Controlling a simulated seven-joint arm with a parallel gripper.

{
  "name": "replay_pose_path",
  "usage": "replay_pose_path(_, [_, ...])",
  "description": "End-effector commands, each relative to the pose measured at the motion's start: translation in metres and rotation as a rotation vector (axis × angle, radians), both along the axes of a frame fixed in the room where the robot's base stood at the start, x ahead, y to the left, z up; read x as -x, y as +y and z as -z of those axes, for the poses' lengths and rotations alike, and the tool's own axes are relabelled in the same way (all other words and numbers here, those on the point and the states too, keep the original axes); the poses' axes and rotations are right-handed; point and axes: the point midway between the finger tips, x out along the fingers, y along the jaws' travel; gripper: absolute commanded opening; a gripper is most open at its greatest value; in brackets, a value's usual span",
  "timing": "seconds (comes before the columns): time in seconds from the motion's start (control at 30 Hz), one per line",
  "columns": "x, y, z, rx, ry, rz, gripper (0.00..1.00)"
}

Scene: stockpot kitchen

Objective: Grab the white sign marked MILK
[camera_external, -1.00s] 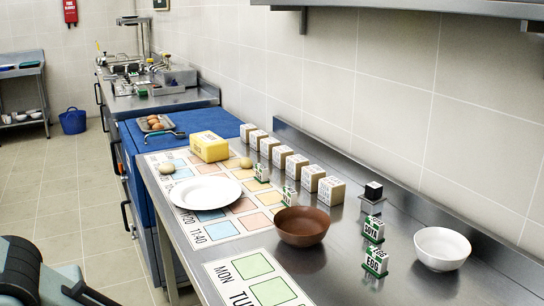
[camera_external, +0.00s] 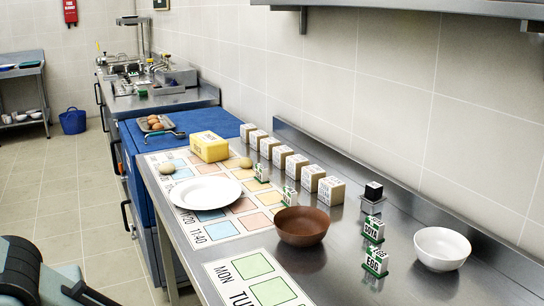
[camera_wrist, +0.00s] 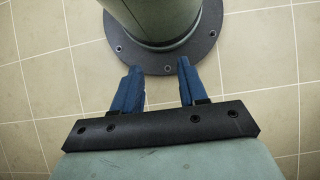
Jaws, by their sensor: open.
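Several small white signs on green stands are on the steel counter. The two nearer ones appear to read SOYA (camera_external: 373,229) and EGG (camera_external: 376,261). Two farther ones, one near the plate (camera_external: 262,172) and one near the brown bowl (camera_external: 289,196), have lettering too small to read, so I cannot tell which is marked MILK. My gripper (camera_wrist: 158,72) is open and empty in the wrist view, its blue fingers apart above the tiled floor and my own base. In the external view only part of my arm shows at the lower left, away from the signs.
A brown bowl (camera_external: 301,226), a white bowl (camera_external: 442,248), a white plate (camera_external: 205,192) and a yellow block (camera_external: 209,147) stand on the counter. Several white-faced blocks (camera_external: 297,167) line the wall side. A shelf (camera_external: 430,9) overhangs.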

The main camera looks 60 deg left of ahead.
Motion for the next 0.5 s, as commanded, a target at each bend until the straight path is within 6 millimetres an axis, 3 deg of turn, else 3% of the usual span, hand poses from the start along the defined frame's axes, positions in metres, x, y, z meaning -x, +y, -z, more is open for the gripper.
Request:
replay_pose_path(0.07, [0.0, 0.0, 0.0, 0.0, 0.0, 0.0, 0.43])
replay_pose_path(0.2, [0.0, 0.0, 0.0, 0.0, 0.0, 0.0, 0.52])
replay_pose_path(0.5, [-0.0055, 0.0019, 0.0013, 0.011, -0.006, -0.006, 0.52])
